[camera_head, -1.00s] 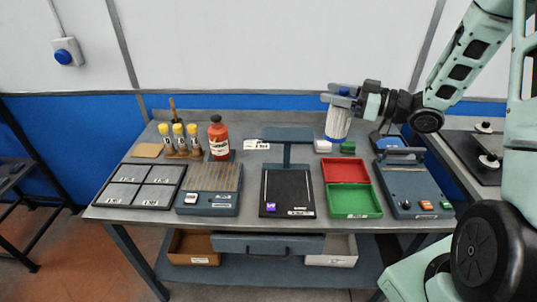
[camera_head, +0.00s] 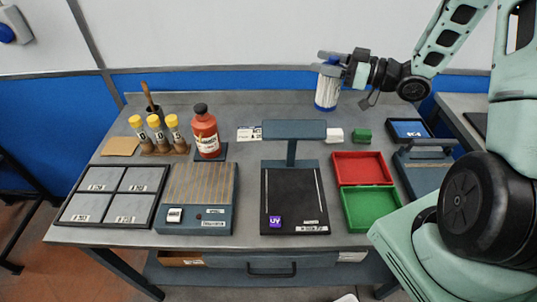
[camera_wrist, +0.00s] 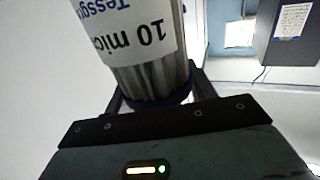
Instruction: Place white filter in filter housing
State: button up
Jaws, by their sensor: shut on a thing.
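The white filter (camera_head: 326,92) is a pale ribbed cylinder with blue ends, held upright above the back of the bench, right of centre. My gripper (camera_head: 334,66) is shut around its upper part. In the wrist view the filter (camera_wrist: 155,75) fills the upper middle, between the fingers, with an upside-down label reading "10 mic" and a blue end cap nearest the palm. I cannot make out a filter housing in either view.
Below the filter, the bench (camera_head: 232,102) holds a UV stand (camera_head: 294,129), a red tray (camera_head: 362,168) and a green tray (camera_head: 370,208). A red bottle (camera_head: 205,133) and several yellow-capped vials (camera_head: 155,126) stand left. A blue-screened device (camera_head: 409,130) is at right.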

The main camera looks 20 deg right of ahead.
aim_at(318, 104)
jog(key=f+b, duration=0.1)
jog(key=f, duration=0.7)
jog(key=f+b, duration=0.1)
jog(key=f, duration=0.3)
jog(key=shift+w+f+b, duration=0.25)
jog(key=shift+f+b, duration=0.05)
jog(key=shift+b, duration=0.05)
jog(key=shift+f, duration=2.65)
jog(key=shift+f, duration=0.2)
jog(key=o, duration=1.5)
jog(key=shift+r+p, duration=0.25)
jog(key=shift+p, duration=0.05)
